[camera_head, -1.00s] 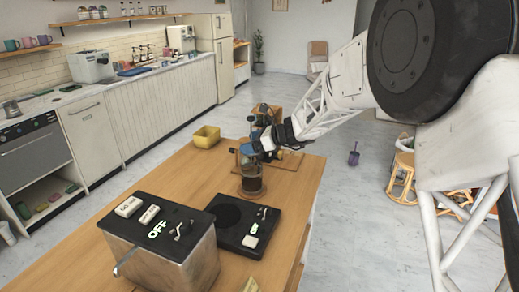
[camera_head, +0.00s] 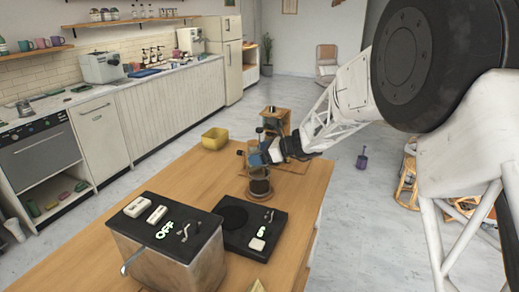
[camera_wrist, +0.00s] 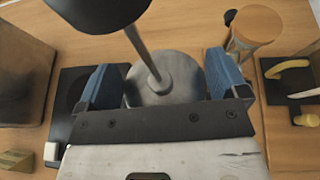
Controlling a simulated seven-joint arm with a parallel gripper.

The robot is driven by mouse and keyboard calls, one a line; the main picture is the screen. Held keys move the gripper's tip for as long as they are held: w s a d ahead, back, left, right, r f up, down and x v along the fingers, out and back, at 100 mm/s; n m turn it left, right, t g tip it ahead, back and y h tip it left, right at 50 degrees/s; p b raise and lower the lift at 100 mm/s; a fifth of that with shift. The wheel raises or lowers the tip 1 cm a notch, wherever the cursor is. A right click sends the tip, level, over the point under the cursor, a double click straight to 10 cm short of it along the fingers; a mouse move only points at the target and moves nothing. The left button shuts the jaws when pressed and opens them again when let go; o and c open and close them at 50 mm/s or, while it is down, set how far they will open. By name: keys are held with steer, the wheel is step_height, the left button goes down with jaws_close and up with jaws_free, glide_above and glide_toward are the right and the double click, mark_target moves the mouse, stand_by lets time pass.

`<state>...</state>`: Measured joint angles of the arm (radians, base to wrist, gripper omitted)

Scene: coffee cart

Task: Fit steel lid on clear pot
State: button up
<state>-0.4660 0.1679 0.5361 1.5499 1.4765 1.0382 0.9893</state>
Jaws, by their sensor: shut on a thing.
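The clear pot (camera_head: 259,188) stands on the wooden table with dark contents inside. My gripper (camera_head: 262,158) is over the pot's top in the head view. In the wrist view, my gripper (camera_wrist: 163,85) has its blue fingers on either side of the round steel lid (camera_wrist: 150,92) and is shut on it. A thin steel rod rises from the lid to a black knob (camera_wrist: 100,8). The pot is hidden under the lid in the wrist view. Whether the lid touches the pot's rim I cannot tell.
A metal box with a black top (camera_head: 165,235) stands at the front left. A yellow bin (camera_head: 215,138) stands at the back left, and a wooden stand (camera_head: 275,120) behind my gripper. The table's left middle is clear.

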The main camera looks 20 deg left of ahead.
steer(key=shift+f, duration=1.3)
steer(key=shift+f, duration=0.6)
stand_by(0.9)
steer(key=o, duration=0.6)
steer(key=shift+o, duration=0.2)
steer(key=shift+d, duration=0.1)
steer(key=s+v, duration=0.1)
steer(key=v, duration=0.9)
steer(key=shift+w+d+r, duration=0.15)
steer(key=shift+w+d, duration=0.25)
steer(key=shift+w, duration=0.15)
stand_by(0.8)
